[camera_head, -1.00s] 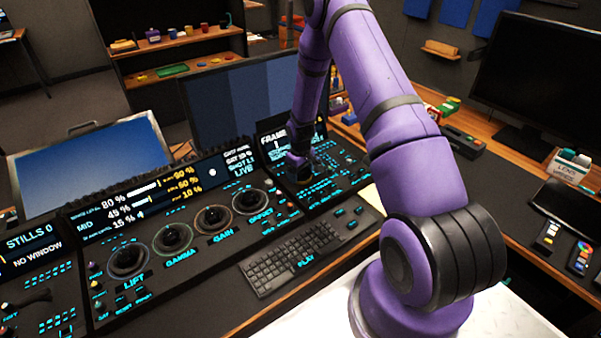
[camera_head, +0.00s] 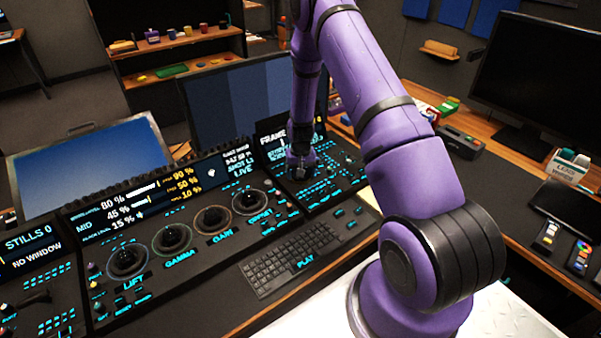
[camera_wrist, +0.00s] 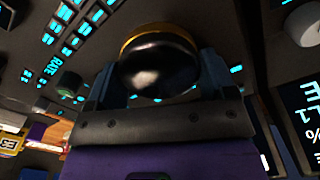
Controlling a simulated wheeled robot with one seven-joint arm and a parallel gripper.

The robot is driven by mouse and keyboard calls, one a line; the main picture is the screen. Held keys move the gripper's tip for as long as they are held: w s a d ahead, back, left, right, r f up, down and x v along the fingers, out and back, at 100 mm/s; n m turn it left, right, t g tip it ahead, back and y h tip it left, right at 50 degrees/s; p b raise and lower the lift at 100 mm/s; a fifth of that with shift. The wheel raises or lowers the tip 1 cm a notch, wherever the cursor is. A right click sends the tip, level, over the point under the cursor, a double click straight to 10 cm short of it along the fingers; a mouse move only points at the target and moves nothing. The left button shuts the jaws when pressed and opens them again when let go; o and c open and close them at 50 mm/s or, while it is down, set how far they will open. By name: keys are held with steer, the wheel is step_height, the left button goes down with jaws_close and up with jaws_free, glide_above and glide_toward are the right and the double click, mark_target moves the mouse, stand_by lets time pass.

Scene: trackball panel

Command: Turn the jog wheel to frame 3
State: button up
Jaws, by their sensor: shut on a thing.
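The jog wheel (camera_wrist: 158,66), a glossy black knob with a gold rim, fills the upper middle of the wrist view. My gripper (camera_wrist: 160,80) has its two blue fingers on either side of the wheel and is shut on it. In the head view my gripper (camera_head: 301,172) is down at the right-hand panel (camera_head: 325,183), where my arm hides the wheel. The frame display (camera_head: 273,142) stands behind it and shows the word FRAME; my arm covers part of it, and the number is too small to read surely.
Left of the gripper is the grading panel with several trackballs (camera_head: 172,237). A keyboard (camera_head: 292,258) lies in front. Small lit keys and a green knob (camera_wrist: 69,83) surround the wheel. A dark monitor (camera_head: 540,75) stands at the right.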

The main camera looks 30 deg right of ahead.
stand_by(0.4)
steer(key=o, duration=0.9)
steer(key=shift+c, duration=0.2)
step_height(320, 180, up, 11)
steer(key=shift+f, duration=0.1)
steer(key=s+a+r+n+t, duration=0.1)
steer(key=s+a+r, duration=0.25)
steer(key=r, duration=0.65)
steer(key=s+a+r+t, duration=0.1)
steer(key=s+a+r, duration=0.25)
steer(key=r, duration=0.65)
steer(key=s+a+r+n+t, duration=0.1)
steer(key=s+a+r, duration=0.25)
steer(key=r, duration=0.55)
steer(key=s+a+r+n+t, duration=0.1)
steer(key=s+r, duration=0.4)
steer(key=s, duration=0.7)
steer(key=s+a+r+n+t, duration=0.1)
steer(key=s+a+r, duration=0.3)
steer(key=s, duration=0.8)
steer(key=shift+s+r+n, duration=0.15)
steer(key=shift+r+n, duration=0.25)
steer(key=shift+r, duration=0.25)
